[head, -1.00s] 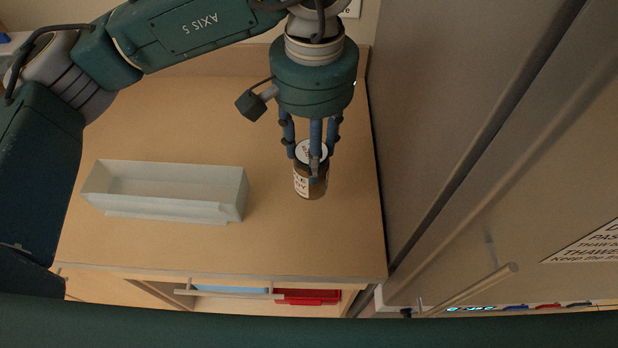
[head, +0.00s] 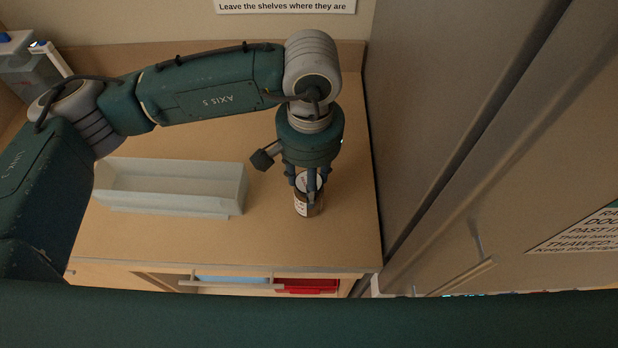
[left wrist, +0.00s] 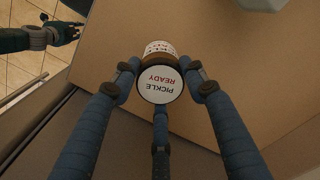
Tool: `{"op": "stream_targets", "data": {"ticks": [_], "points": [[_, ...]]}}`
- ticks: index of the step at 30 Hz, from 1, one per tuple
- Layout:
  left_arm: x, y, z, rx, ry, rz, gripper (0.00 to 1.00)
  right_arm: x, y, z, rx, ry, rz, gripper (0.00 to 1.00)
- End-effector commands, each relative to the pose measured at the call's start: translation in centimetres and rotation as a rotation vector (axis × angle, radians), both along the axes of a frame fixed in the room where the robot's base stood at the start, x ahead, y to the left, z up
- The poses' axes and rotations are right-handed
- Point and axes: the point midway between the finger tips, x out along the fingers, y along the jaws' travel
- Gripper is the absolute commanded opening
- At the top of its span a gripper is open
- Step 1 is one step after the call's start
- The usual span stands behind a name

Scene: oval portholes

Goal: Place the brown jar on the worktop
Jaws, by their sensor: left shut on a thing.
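The brown jar (head: 309,208) has a white lid and a white label. In the left wrist view its lid (left wrist: 160,84) reads "PICKLE READY". My left gripper (head: 309,188) points down from above, with its fingers shut around the jar. The jar looks upright, over the right part of the wooden worktop (head: 190,243). I cannot tell whether its base touches the surface. The fingers hide part of the jar. My right gripper (left wrist: 66,31) shows small at the upper left of the left wrist view, away from the jar; its opening is unclear.
A long, pale, open tray (head: 170,207) stands on the worktop left of the jar. A tall grey cabinet front (head: 430,100) borders the worktop on the right. Bare worktop surrounds the jar.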

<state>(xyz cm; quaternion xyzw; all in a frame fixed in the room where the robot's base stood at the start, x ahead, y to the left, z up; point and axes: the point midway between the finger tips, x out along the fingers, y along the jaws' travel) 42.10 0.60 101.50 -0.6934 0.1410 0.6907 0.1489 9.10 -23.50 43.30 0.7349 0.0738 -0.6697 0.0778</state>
Motion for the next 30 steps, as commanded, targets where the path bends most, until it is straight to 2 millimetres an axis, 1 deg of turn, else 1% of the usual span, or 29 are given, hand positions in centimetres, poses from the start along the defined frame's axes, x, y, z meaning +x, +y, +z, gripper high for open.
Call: {"op": "stream_targets", "data": {"ticks": [4,5,7,15,19,20,23,30], "points": [[0.0,0.0,-0.3,-0.001,-0.002,0.000,0.00,0.0,0.3,-0.6,0.003,0.001,0.000,0.29],[0.0,0.0,-0.3,0.000,-0.001,0.000,0.47,0.0,0.3,-0.5,0.004,0.001,0.000,0.29],[0.0,0.0,-0.2,0.000,0.000,0.000,0.61,0.0,0.3,-0.4,0.004,0.001,0.000,0.29],[0.0,0.0,-0.2,0.000,0.000,0.000,0.62,-0.1,0.3,-0.4,0.004,0.001,0.000,0.29],[0.0,0.0,0.3,0.000,0.000,0.000,0.62,-0.1,0.3,0.3,0.003,0.001,0.000,0.29],[0.0,-0.1,0.4,-0.001,-0.002,0.000,0.62,-0.1,0.3,0.0,0.003,0.001,0.000,0.29],[0.2,-0.1,1.9,-0.003,-0.005,0.000,0.62,-0.1,0.2,-0.8,0.002,0.000,0.001,0.29],[0.1,-0.2,7.2,-0.004,-0.005,0.000,0.62,-0.1,0.0,-2.3,0.000,0.001,0.001,0.29]]}}
